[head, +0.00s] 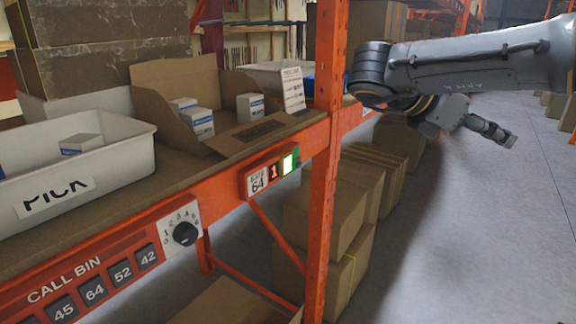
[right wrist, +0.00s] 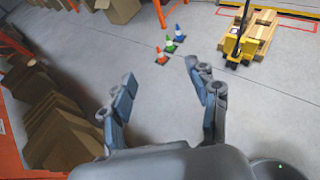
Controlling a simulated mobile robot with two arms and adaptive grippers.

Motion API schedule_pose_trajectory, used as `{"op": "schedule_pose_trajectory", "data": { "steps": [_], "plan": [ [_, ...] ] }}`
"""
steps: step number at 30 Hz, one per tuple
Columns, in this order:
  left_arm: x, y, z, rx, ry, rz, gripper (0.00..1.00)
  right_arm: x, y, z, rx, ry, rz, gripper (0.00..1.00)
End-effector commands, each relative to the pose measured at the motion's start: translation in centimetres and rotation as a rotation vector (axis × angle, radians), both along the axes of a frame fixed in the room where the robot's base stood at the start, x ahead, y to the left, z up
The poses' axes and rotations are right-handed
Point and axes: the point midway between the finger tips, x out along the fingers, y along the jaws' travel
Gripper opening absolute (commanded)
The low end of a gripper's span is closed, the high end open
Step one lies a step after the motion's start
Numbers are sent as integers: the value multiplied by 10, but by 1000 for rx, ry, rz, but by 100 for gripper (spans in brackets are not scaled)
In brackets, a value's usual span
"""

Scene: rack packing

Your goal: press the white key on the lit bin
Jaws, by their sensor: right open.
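A pick module (head: 270,174) labelled 64 sits on the orange shelf beam, left of the orange upright. It shows a red lit 1 and a bright white key (head: 288,163) in a green glowing surround. Above it on the shelf is an open cardboard bin (head: 180,80) holding small white boxes. My right gripper (head: 506,138) is out over the aisle, right of the upright and well away from the key. In the right wrist view its fingers (right wrist: 159,72) are spread and empty. My left gripper is not in view.
A white PICK tote (head: 125,165) stands on the shelf at left. A rotary dial (head: 184,233) and a CALL BIN panel (head: 92,285) are on the beam. Cardboard boxes (head: 325,215) stand below. The aisle floor (head: 480,240) is clear; cones (right wrist: 170,45) and a yellow pallet jack (right wrist: 240,45) stand farther off.

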Motion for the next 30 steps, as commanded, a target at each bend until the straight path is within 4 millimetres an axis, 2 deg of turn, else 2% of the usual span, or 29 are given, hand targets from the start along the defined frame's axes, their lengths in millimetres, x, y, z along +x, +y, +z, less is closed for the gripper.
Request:
{"op": "schedule_pose_trajectory", "data": {
  "steps": [1, 7, 8, 30],
  "plan": [
    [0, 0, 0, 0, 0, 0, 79, 0, 0, 0, 0, 0, 0, 42],
    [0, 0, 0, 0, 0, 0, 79, 0, 0, 0, 0, 0, 0, 1],
    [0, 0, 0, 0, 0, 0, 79, 0, 0, 0, 0, 0, 0, 0],
    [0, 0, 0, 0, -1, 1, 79, 0, 0, 0, 0, 0, 0, 0]
  ]
}}
